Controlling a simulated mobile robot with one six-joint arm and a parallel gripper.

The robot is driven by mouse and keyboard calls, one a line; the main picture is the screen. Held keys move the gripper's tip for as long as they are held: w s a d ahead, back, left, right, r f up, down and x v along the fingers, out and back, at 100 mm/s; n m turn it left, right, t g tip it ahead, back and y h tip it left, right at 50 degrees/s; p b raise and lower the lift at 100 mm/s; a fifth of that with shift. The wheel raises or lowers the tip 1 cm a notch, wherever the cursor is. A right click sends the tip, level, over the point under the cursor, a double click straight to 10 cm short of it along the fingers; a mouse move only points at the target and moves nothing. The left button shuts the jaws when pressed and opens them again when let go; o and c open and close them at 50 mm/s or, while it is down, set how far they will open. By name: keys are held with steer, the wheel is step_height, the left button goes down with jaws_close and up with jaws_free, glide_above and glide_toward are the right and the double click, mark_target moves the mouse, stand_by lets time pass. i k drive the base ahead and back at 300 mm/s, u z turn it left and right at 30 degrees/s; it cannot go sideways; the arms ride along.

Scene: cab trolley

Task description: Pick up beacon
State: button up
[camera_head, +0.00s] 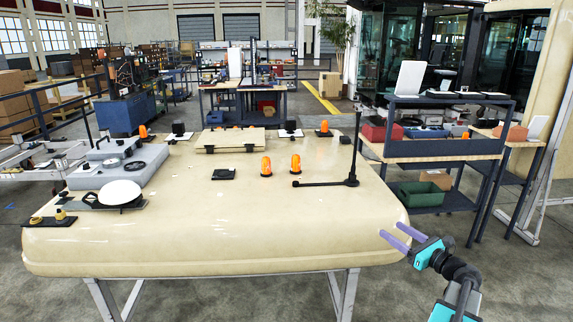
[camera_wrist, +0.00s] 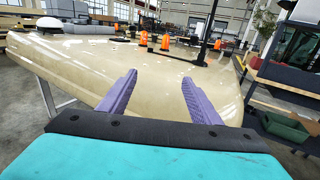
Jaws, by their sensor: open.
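Two orange beacons stand upright near the middle of the cream cab roof (camera_head: 190,220). One is the left beacon (camera_head: 266,167), the other the right beacon (camera_head: 296,164). Both also show in the wrist view, the left one (camera_wrist: 143,39) and the right one (camera_wrist: 165,42), beyond my fingers. More orange beacons stand at the roof's back edge, one at back left (camera_head: 143,131) and one at back right (camera_head: 324,128). My gripper (camera_head: 395,237) is open and empty, beside the roof's front right corner, well apart from the beacons. Its purple fingers (camera_wrist: 160,97) are spread.
A black mast with a flat arm (camera_head: 354,160) stands on the roof right of the beacons. A small black block (camera_head: 223,173) and a white dome (camera_head: 121,192) lie left. A trolley with bins (camera_head: 445,148) stands behind right. Bare roof lies in front of the beacons.

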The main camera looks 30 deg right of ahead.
mark_target(295, 166)
steer(key=i, duration=1.75)
steer(key=z, duration=0.05)
